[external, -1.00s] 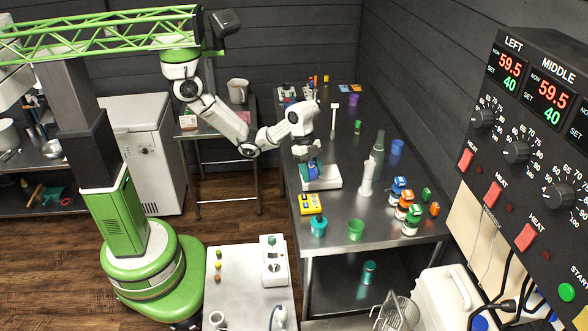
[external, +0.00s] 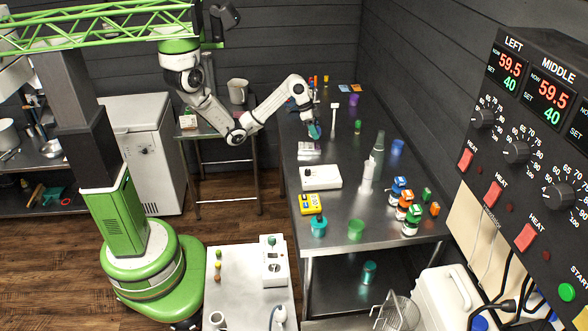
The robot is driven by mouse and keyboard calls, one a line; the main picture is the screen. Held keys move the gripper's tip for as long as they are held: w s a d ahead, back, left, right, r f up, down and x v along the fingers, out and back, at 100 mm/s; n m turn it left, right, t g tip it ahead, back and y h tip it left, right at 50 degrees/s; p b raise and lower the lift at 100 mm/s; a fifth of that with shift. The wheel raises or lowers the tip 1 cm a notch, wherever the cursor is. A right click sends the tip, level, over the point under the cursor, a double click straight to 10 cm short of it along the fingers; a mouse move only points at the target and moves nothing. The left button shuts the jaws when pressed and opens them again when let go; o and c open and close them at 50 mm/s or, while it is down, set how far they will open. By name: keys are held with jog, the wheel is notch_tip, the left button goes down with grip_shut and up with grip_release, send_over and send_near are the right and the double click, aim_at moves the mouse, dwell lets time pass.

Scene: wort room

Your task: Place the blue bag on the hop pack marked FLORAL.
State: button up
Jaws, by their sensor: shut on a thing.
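My gripper (external: 311,122) is at the far left part of the steel bench, pointing down. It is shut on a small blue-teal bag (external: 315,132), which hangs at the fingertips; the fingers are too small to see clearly. The bag appears above the bench, behind a pale, pinkish-marked flat item (external: 309,149). Small flat packs lie at the bench's far end, a blue one (external: 344,88) and an orange one (external: 356,87). No FLORAL marking can be read in this view, so I cannot tell which item is that hop pack.
A white scale-like box (external: 321,177) stands bare on the steel bench (external: 340,225). A yellow meter (external: 320,204), teal pot (external: 319,227), green cup (external: 356,230) and several jars (external: 411,220) stand nearer. A white T-shaped stand (external: 334,119) rises just right of the bag.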

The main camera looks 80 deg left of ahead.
jog(key=n, duration=0.2)
send_over(313, 146)
jog(key=s, duration=0.1)
jog(key=f, duration=0.4)
jog(key=shift+s+a+y+p, duration=0.2)
jog(key=shift+a+y+p, duration=0.1)
jog(key=shift+p, duration=0.05)
jog(key=shift+f, duration=2.25)
jog(key=shift+f, duration=0.2)
jog(key=o, duration=1)
jog(key=shift+o, duration=0.2)
jog(key=shift+r, duration=0.1)
jog(key=p+v, duration=0.1)
jog(key=v, duration=1.1)
jog(key=shift+r, duration=0.15)
